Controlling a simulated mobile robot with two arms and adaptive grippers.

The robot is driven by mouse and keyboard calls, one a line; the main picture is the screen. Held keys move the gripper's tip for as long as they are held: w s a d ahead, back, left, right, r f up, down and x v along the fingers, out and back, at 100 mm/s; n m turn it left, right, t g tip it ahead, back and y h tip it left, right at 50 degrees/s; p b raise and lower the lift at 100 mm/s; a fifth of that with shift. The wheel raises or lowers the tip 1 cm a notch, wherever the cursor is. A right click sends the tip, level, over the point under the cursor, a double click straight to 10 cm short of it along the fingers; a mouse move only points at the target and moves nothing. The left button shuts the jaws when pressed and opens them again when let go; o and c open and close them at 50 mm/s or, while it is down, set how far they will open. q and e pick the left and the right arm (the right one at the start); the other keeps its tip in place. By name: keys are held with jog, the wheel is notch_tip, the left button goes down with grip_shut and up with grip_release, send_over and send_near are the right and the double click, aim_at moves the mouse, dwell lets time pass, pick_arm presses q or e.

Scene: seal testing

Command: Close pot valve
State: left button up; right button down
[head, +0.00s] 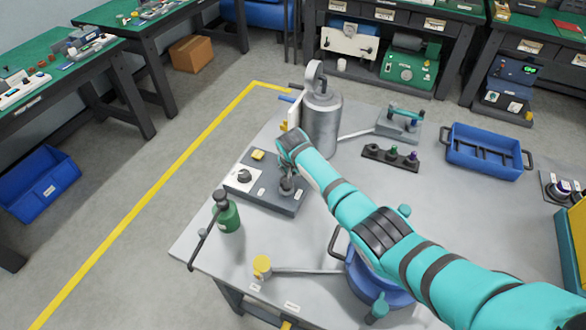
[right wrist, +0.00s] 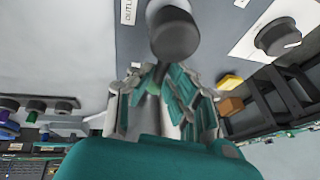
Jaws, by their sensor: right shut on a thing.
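In the head view my right arm reaches in from the right to a dark grey control panel (head: 262,194) on the table. My right gripper (head: 287,176) is at a dark round knob (head: 287,187) on the panel's right part. In the right wrist view the fingers (right wrist: 163,88) are shut on the stem of this dark knob (right wrist: 174,32), beside a partly hidden label beginning "OUTL". A second dark knob (head: 244,175) sits on a white plate. A blue round pot (head: 378,291) with teal knobs is partly hidden under my arm. My left gripper is not in view.
A metal cylinder (head: 322,125) with a round gauge stands behind the panel. A green bottle (head: 229,216) stands at the left front. A blue tray (head: 486,150) and a dark rack (head: 391,157) are to the right. Bare table lies between rack and tray.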

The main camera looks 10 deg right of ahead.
jog(key=c, duration=1.3)
grip_release()
jog(key=shift+f, duration=0.1)
jog(key=shift+c, duration=0.2)
jog(key=v, duration=1.2)
jog(key=shift+a+f, duration=0.1)
